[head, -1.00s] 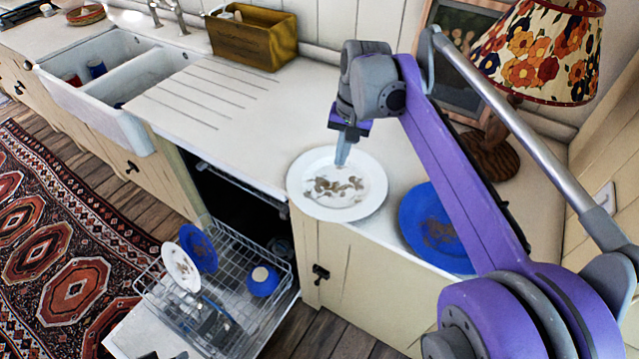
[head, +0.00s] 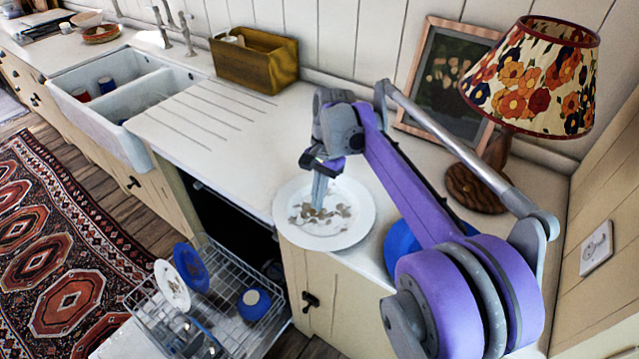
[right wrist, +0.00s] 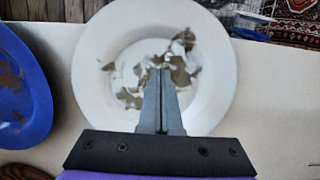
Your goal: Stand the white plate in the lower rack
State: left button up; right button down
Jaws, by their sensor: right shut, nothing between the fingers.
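The white plate (head: 357,222) lies flat on the counter near its front edge, with brown food residue on it. It also fills the middle of the right wrist view (right wrist: 100,95). My right gripper (head: 317,205) is shut and empty, fingers pointing down over the middle of the plate; its closed tips also show in the right wrist view (right wrist: 161,75). I cannot tell whether the tips touch the plate. The lower rack (head: 228,338) is pulled out below the counter. My left gripper is not in view.
In the rack stand another white plate (head: 172,287) and a blue plate (head: 190,268), with a blue cup (head: 254,304) to their right. A soiled blue plate (right wrist: 35,110) lies beside the white plate, partly behind my arm in the head view. A lamp (head: 530,75) stands behind.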

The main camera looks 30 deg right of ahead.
aim_at(299, 232)
jog(key=shift+x, duration=1.15)
jog(key=a, duration=0.1)
jog(key=s+a, duration=0.1)
jog(key=a, duration=0.1)
jog(key=shift+s+f, duration=0.1)
jog(key=shift+s+a, duration=0.2)
jog(key=shift+a, duration=0.2)
jog(key=shift+s+a, duration=0.2)
jog(key=shift+a, duration=0.3)
jog(key=shift+s+a, duration=0.2)
jog(key=shift+a, duration=0.35)
jog(key=shift+d, duration=0.1)
